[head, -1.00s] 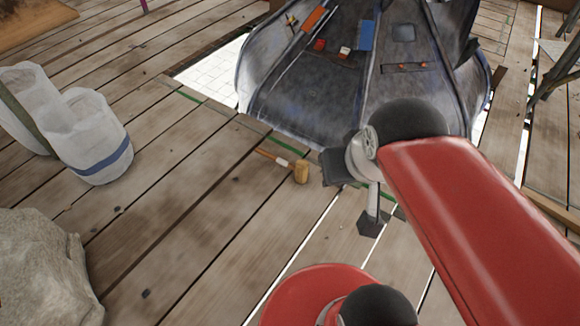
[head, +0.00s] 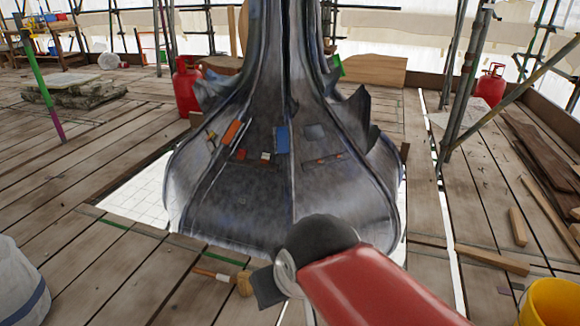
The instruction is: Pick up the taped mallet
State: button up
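The taped mallet (head: 216,276) lies on the plank floor in front of the spire base. Its wooden head (head: 244,284) is at the right, and its orange-brown handle with a pale band points left. My gripper (head: 268,288) is just right of the mallet head in the picture, at the end of my red arm. Only a dark part of the gripper shows. Its fingertips are hidden or below the picture's edge, so I cannot see whether they are open. I see nothing that shows it touching the mallet.
The grey metal spire base (head: 240,215) rises behind the mallet, with a pale opening (head: 135,195) in the floor beside it. A white sack (head: 20,285) stands at lower left and a yellow bucket (head: 550,303) at lower right. Planks left of the mallet are clear.

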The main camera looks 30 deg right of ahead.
aim_at(245, 290)
jog(key=i+l+z, duration=0.15)
jog(key=i+l, duration=0.95)
jog(key=l, duration=0.15)
